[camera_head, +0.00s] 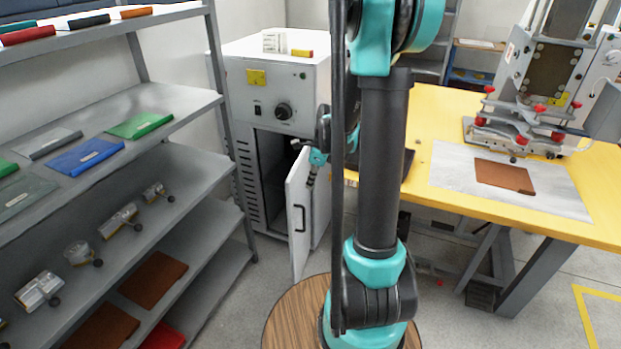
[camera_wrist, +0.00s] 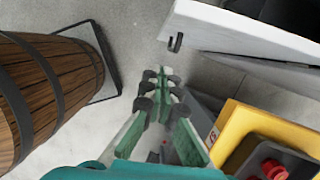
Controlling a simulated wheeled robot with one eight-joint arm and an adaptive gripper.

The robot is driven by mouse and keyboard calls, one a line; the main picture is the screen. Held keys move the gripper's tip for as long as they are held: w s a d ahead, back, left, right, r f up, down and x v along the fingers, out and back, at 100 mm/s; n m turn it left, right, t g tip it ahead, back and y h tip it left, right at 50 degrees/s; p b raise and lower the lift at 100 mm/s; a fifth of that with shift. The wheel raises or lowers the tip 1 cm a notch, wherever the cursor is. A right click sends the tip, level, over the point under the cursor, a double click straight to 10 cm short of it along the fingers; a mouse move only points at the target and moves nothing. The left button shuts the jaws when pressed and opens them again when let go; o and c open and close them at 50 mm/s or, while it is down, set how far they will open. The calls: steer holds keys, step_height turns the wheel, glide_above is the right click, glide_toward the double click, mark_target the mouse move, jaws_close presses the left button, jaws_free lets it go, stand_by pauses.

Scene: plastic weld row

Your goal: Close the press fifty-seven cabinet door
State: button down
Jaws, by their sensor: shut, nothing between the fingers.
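The press cabinet (camera_head: 235,85) is a pale box with a knob and a yellow label, left of centre in the head view. Its white door (camera_head: 299,222) stands open, swung out toward me, with a dark handle (camera_head: 299,217); the dark inside shows behind it. My gripper (camera_head: 311,182) is beside the door's upper right part, partly behind my arm, pointing down. In the wrist view its fingers (camera_wrist: 160,75) are together and empty. The pale door (camera_wrist: 245,30) and its handle (camera_wrist: 176,42) lie beyond the fingertips, apparently apart from them. The cabinet's number is unreadable.
A grey shelf rack (camera_head: 165,175) with coloured folders and metal parts stands close on the left. A yellow table (camera_head: 440,115) with a red-knobbed press (camera_head: 530,115) is on the right. Small items (camera_head: 275,42) sit on the cabinet. Grey floor is free around the door.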

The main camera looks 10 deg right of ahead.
mark_target(295, 192)
steer(key=w+a+f, duration=0.2)
steer(key=a+f, duration=0.2)
steer(key=f, duration=0.1)
steer(key=shift+w+a+f, duration=0.25)
steer(key=shift+a+f, duration=0.1)
steer(key=shift+a, duration=0.05)
steer(key=shift+a, duration=0.15)
